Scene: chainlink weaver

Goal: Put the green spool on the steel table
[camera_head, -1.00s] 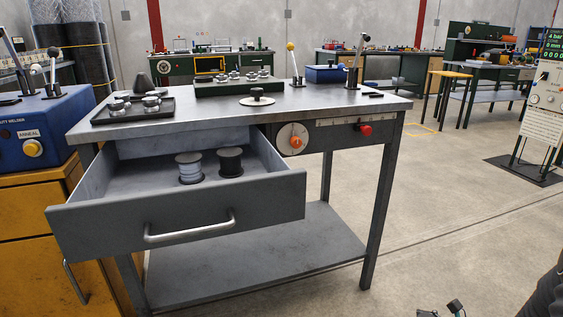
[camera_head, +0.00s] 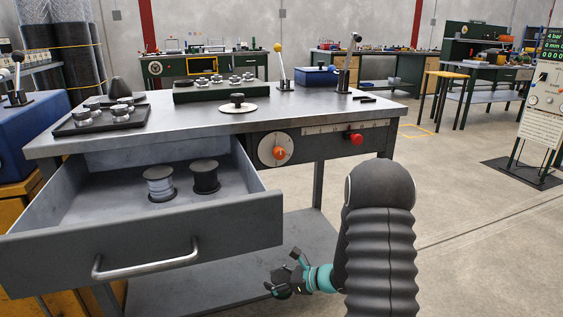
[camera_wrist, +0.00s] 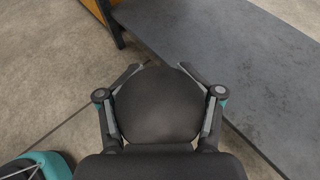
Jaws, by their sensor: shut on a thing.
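The steel table (camera_head: 315,105) stands ahead with its drawer (camera_head: 120,195) pulled open. My gripper (camera_head: 287,277) hangs in front of the table, below the top and to the right of the drawer. In the wrist view my gripper (camera_wrist: 160,72) is shut on a dark, round-faced thing (camera_wrist: 160,105) that looks like a spool's end flange. Any green winding on it is hidden. In the drawer stand a spool with pale blue-grey winding (camera_head: 160,185) and a black spool (camera_head: 205,177), both upright and apart.
The tabletop holds a tray of metal parts (camera_head: 75,127), a dark cone (camera_head: 120,87), a green block with knobs (camera_head: 222,92), a round disc with a knob (camera_head: 237,107) and levers. Bare top shows at the front and right. The open drawer juts out low at the left.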

